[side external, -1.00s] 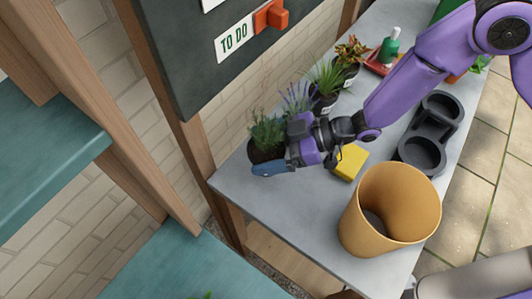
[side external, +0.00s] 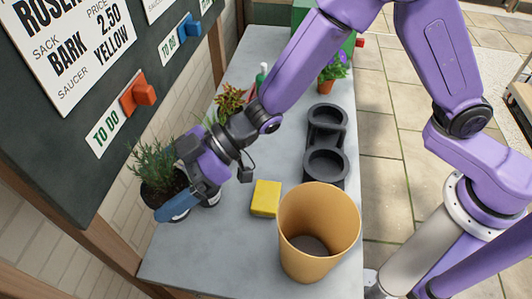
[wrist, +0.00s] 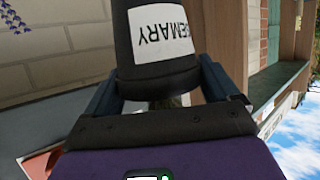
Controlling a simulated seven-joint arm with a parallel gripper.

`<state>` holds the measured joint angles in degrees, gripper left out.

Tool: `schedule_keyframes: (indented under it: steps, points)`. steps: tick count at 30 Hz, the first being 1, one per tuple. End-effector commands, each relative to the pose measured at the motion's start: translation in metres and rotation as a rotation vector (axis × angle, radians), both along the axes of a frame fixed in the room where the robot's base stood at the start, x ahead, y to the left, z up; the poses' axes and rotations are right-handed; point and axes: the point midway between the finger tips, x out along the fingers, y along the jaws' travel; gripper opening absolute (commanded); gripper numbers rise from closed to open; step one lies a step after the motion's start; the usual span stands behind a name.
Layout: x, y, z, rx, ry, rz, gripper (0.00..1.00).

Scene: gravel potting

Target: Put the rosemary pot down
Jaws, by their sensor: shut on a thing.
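The rosemary plant (side external: 153,165) stands upright in its dark pot at the left edge of the bench in the side view. My gripper (side external: 176,202) is shut on this pot, with a blue finger in front of it. In the wrist view the dark pot (wrist: 135,45) sits between the two fingers of my gripper (wrist: 160,82), and its white rosemary label reads upside down. The pot's underside is hidden in the side view, so I cannot tell whether it touches the bench or hangs just above it.
The grey bench (side external: 205,248) has free room in front of my gripper. A yellow block (side external: 266,198) and a large tan pot (side external: 318,235) stand to the right. Behind them is a black two-cup holder (side external: 326,145). A board (side external: 75,100) rises at the left.

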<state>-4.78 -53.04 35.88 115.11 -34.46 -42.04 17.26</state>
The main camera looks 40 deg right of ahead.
Motion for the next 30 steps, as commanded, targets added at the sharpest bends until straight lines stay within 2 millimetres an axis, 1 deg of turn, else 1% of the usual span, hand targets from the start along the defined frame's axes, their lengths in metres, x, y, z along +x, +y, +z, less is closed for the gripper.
schedule_keyframes:
  steps: [1, 3, 5, 14, 23, 26, 30]
  points:
    - [0.0, 0.001, 0.012, 0.007, -0.004, 0.0, 0.46]
    - [0.0, 0.0, 0.024, 0.006, -0.004, -0.003, 0.46]
    - [-0.001, -0.003, 0.023, 0.001, 0.0, -0.03, 0.46]
    - [0.002, -0.022, 0.033, 0.003, 0.001, -0.179, 0.46]
    - [0.009, -0.057, 0.04, 0.002, -0.001, -0.385, 0.46]
    - [0.012, -0.073, 0.041, 0.001, -0.001, -0.462, 0.46]
    - [0.016, -0.099, 0.041, 0.001, -0.001, -0.579, 0.46]
